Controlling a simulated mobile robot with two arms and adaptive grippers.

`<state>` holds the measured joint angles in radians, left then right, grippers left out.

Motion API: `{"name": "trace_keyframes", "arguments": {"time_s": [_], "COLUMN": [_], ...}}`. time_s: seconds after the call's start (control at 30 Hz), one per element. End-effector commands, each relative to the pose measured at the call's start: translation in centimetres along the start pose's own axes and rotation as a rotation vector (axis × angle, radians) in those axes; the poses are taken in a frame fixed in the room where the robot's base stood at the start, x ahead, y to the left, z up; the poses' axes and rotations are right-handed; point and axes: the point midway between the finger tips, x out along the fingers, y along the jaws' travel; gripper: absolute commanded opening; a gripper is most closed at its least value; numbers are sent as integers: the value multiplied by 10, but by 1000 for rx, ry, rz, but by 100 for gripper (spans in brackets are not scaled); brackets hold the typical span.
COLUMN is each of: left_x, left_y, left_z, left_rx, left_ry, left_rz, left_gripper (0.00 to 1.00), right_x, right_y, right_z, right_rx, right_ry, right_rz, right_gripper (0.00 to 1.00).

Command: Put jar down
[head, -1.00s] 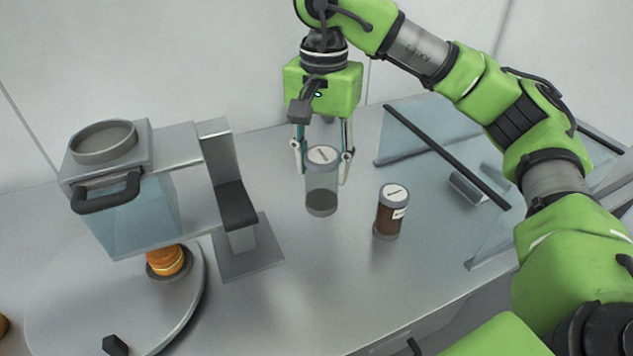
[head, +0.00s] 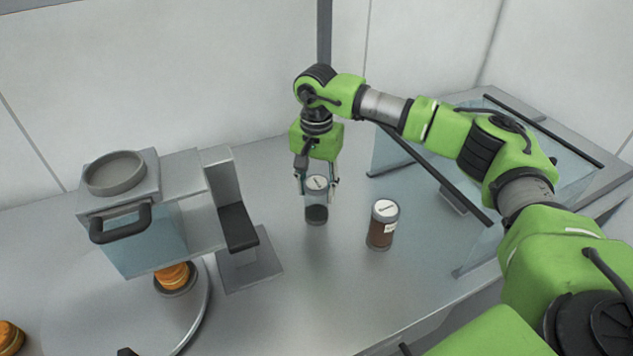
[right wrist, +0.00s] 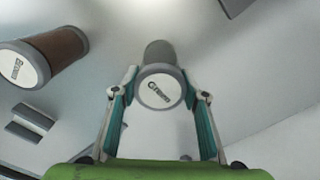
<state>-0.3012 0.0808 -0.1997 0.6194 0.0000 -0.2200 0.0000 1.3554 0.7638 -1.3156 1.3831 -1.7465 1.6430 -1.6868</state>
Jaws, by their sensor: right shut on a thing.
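A clear jar (head: 316,206) with a grey lid, white label and dark contents low inside is upright at the middle of the metal counter. My right gripper (head: 317,187) is shut on it near the lid from above. In the right wrist view, the jar (right wrist: 160,88) sits between the two fingertips (right wrist: 160,92). I cannot tell for certain whether its base touches the counter. A second jar (head: 382,226), filled with brown contents, stands to the right and also shows in the right wrist view (right wrist: 50,58). My left gripper is not in view.
A machine with a clear bluish bin (head: 150,238) and a round grey plate stands at left, an orange stack (head: 173,277) under it. A glass-sided case (head: 400,165) is at right. Bare counter (head: 310,290) lies in front of the jars.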

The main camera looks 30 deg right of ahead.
Motion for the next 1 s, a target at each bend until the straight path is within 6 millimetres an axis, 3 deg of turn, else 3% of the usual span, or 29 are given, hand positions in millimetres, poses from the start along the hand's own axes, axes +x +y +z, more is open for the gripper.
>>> {"name": "trace_keyframes", "arguments": {"time_s": [0.37, 0.4, 0.47, 0.8, 1.0], "left_x": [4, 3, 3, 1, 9], "left_y": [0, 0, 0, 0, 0], "left_z": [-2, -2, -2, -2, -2], "left_rx": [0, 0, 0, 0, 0], "left_ry": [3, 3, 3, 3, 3], "left_rz": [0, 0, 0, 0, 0], "left_gripper": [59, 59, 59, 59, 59], "right_x": [5, 5, 5, 3, -16], "right_y": [0, 0, 0, 0, -1], "right_z": [0, 0, 0, 0, -1], "right_rx": [0, 0, 0, 0, 0], "right_ry": [1, 1, 1, 1, 3], "right_rz": [-2, -2, -1, -1, -5], "right_gripper": [10, 46, 58, 58, 58]}}
